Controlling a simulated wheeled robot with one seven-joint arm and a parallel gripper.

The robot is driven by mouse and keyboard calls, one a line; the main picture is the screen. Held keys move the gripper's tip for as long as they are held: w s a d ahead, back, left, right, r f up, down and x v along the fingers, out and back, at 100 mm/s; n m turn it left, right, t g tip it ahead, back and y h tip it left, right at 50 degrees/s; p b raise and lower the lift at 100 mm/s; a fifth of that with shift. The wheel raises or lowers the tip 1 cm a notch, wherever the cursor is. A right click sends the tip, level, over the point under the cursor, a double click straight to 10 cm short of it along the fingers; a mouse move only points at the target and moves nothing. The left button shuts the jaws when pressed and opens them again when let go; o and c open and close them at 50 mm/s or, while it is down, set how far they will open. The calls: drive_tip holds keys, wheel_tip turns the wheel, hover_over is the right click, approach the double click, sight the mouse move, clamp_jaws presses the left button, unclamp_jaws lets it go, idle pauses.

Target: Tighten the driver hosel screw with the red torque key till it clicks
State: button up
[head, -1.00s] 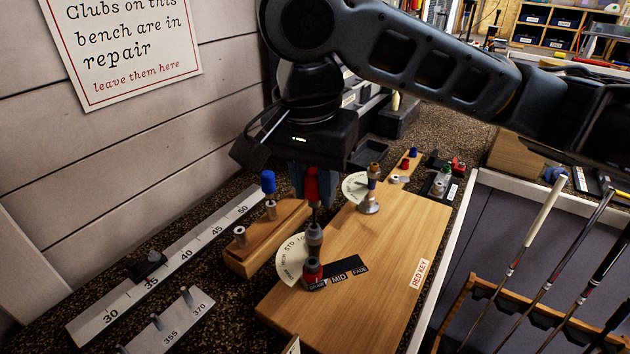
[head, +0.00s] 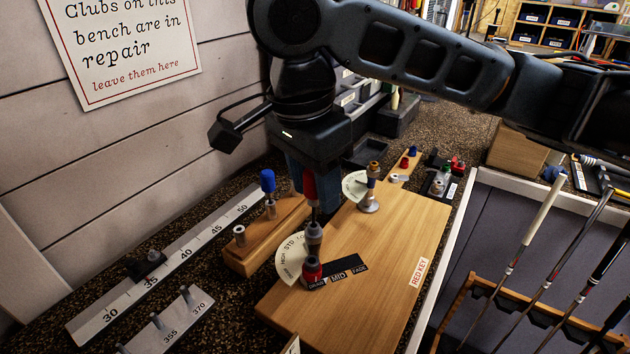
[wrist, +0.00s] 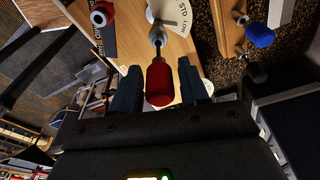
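The red torque key (head: 310,187) stands upright, its red handle between my gripper's fingers (head: 308,180). In the wrist view the red handle (wrist: 159,82) fills almost all the space between the two dark fingers (wrist: 160,85). The fingers appear closed on it. Its thin shaft runs down to a grey hosel piece (head: 314,232) on the wooden block (head: 385,265); the tip and the screw are hidden. A red-collared piece (head: 312,270) shows just in front, beside the DRAW/MID/FADE strip (head: 340,272). A pale HIGH/STD dial (head: 290,262) lies alongside.
A wooden holder (head: 262,240) with a blue-handled tool (head: 268,182) stands close on the left. A second post (head: 371,190) rises at the block's back. A metal ruler (head: 170,268) lies at left. Club shafts (head: 530,235) stand in a rack at right. The block's right half is clear.

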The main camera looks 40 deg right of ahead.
drive_tip(key=n, duration=0.4)
drive_tip(key=shift+t, duration=0.3)
drive_tip(key=n, duration=0.4)
drive_tip(key=shift+y, duration=0.4)
drive_tip(key=n+t, duration=0.1)
drive_tip(key=n, duration=0.3)
drive_tip(key=shift+w+a+n, duration=0.1)
drive_tip(key=shift+n, duration=0.3)
drive_tip(key=n+y, duration=0.1)
drive_tip(key=n, duration=0.3)
drive_tip(key=shift+c, duration=0.3)
clamp_jaws()
